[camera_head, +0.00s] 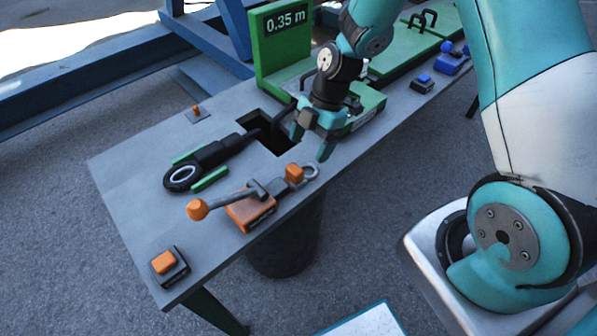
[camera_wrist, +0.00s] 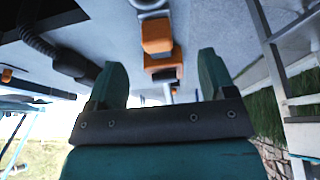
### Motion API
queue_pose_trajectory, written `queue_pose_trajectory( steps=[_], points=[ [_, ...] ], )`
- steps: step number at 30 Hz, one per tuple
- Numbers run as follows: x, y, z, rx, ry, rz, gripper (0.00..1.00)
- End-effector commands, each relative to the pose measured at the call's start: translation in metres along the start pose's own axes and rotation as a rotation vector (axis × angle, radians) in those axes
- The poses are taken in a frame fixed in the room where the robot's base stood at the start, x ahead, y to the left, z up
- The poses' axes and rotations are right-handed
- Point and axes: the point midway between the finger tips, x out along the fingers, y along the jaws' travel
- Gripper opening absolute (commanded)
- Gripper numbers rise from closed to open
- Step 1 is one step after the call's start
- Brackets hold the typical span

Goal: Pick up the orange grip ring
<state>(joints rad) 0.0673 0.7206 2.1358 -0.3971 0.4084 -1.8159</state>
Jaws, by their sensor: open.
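The orange grip is a small orange block (camera_head: 294,174) joined to a grey metal ring (camera_head: 311,171), at the bench's front edge. In the wrist view the orange block (camera_wrist: 157,36) shows at top centre, with part of the grey ring (camera_wrist: 149,4) above it. My gripper (camera_head: 311,140) is open and empty, pointing down above the bench, behind and slightly right of the ring and apart from it. In the wrist view the orange block lies beyond the gap between my fingers.
An orange clamp base (camera_head: 249,212) with a ball-ended lever (camera_head: 198,209) stands left of the ring. A black cable end (camera_head: 183,177), a dark slot and a green-framed display (camera_head: 287,20) are nearby. An orange button (camera_head: 163,263) sits at the near corner. The bench's left part (camera_head: 130,190) is clear.

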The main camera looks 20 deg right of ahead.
Motion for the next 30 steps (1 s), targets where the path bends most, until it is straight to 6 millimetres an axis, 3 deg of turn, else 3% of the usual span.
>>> queue_pose_trajectory(
  steps=[3, 11, 18, 27, 28, 30],
  points=[
    [0.018, 0.000, -0.001, 0.000, 0.001, -0.003, 0.77],
    [0.037, 0.002, -0.001, 0.000, 0.001, -0.003, 0.77],
    [0.072, 0.005, 0.000, 0.000, 0.001, -0.003, 0.77],
    [0.079, 0.006, 0.000, 0.000, 0.000, 0.001, 0.77],
    [0.079, 0.006, 0.000, 0.000, 0.000, 0.001, 0.74],
    [0.079, 0.006, 0.000, 0.000, 0.000, 0.001, 0.58]
  ],
)
